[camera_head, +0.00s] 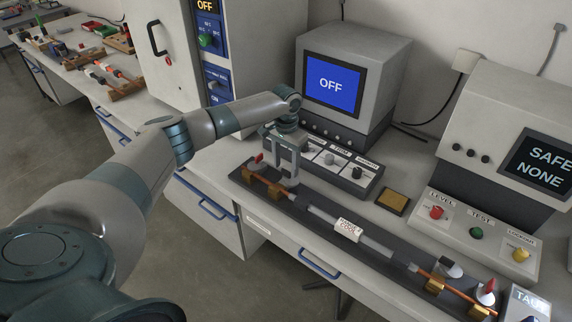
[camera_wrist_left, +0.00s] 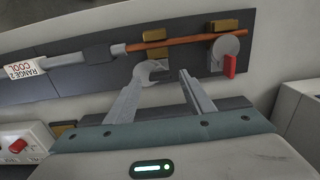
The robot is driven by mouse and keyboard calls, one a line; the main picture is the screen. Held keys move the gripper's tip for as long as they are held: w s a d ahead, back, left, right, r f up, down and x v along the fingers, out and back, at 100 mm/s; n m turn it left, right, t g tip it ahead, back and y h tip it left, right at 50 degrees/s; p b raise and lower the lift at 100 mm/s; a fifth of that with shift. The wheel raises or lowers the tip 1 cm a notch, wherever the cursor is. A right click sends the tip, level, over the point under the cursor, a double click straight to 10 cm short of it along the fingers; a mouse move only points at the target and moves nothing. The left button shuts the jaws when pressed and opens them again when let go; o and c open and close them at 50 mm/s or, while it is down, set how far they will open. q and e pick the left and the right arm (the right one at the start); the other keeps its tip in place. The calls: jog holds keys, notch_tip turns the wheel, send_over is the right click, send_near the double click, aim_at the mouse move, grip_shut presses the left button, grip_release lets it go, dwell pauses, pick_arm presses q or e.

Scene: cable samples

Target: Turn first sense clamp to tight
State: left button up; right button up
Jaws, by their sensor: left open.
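A dark fixture board (camera_head: 315,199) holds a rod sample. At its left end, the outer clamp has a red lever (camera_head: 259,158), which also shows in the wrist view (camera_wrist_left: 229,65). I take this knob for the first sense clamp. My left gripper (camera_head: 287,178) points down over this end. In the wrist view, its open fingers (camera_wrist_left: 168,75) straddle the inner clamp area, the left fingertip overlapping the knob. I cannot tell whether they touch. My right gripper is not in view.
The sample carries a white "COOL" label (camera_head: 347,230). Behind stand a knob panel (camera_head: 345,169), a monitor reading OFF (camera_head: 332,85) and a brown pad (camera_head: 393,201).

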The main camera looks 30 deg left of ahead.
pick_arm(q)
jog(key=shift+f, duration=0.65)
jog(key=c, duration=1)
jog(key=shift+c, duration=0.2)
